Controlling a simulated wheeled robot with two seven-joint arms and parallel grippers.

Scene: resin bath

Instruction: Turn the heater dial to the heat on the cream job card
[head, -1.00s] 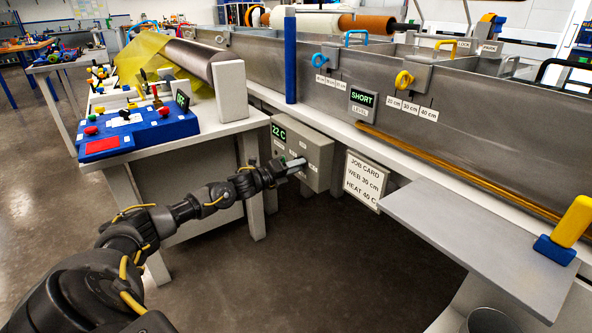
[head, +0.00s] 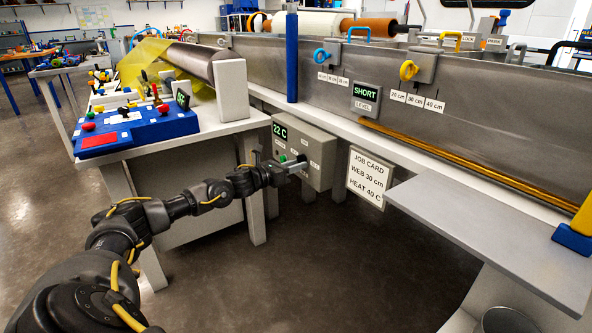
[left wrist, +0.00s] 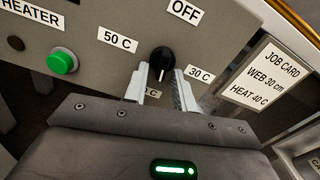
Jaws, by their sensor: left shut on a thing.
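The grey heater box (head: 318,150) hangs under the bath's edge, its display reading 22 C. The cream job card (head: 368,177) reads WEB 30 cm, HEAT 40 C. My right gripper is out of view.
A green button (left wrist: 62,61) sits left of the dial on the box. A white table (head: 220,129) with a blue control panel (head: 140,131) stands at left. A grey shelf (head: 490,232) juts out at right. The floor below the box is clear.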

